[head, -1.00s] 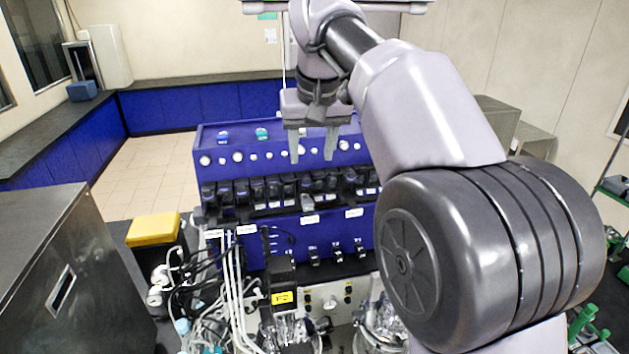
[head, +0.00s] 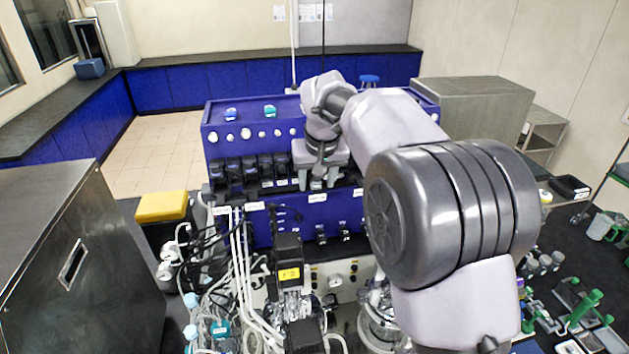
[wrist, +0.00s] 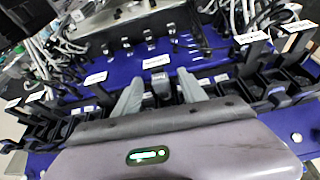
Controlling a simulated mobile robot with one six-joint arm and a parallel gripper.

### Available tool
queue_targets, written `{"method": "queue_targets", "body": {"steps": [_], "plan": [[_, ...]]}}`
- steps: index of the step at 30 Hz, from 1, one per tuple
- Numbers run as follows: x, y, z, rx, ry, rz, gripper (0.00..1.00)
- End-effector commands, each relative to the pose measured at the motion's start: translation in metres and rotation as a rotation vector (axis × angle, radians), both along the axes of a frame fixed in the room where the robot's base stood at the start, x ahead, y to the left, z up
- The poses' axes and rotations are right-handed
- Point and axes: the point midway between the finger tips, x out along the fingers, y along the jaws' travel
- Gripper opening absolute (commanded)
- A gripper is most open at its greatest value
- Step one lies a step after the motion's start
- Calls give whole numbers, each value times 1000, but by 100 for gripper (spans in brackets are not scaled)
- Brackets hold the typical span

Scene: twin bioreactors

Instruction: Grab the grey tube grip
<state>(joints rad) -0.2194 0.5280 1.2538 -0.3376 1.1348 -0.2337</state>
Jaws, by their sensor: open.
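The grey tube grip (wrist: 161,88) shows between my gripper's fingers in the wrist view, lighter than the black grips in its row. It sits at the blue bioreactor cabinet (wrist: 208,66), near a white label. My gripper (wrist: 159,80) is open, with one grey finger on each side of the grip. I cannot tell whether either finger touches it. In the head view my gripper (head: 318,183) is down at the row of black grips (head: 248,168), and the grey grip is mostly hidden there.
Black grips and holders (wrist: 270,78) stand close on both sides of my gripper. White tubes (head: 240,260) and black cables hang at the cabinet's front left. A black unit with a yellow label (head: 289,273) stands in front. A steel cabinet (head: 70,250) is at the left.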

Motion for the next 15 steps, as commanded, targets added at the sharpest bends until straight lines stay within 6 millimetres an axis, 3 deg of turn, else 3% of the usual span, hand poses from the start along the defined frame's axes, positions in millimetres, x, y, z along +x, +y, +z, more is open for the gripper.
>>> {"method": "queue_targets", "body": {"steps": [1,8,15], "plan": [[0,0,0,0,0,0,43],[0,0,0,0,0,0,0],[0,0,0,0,1,0,0]]}}
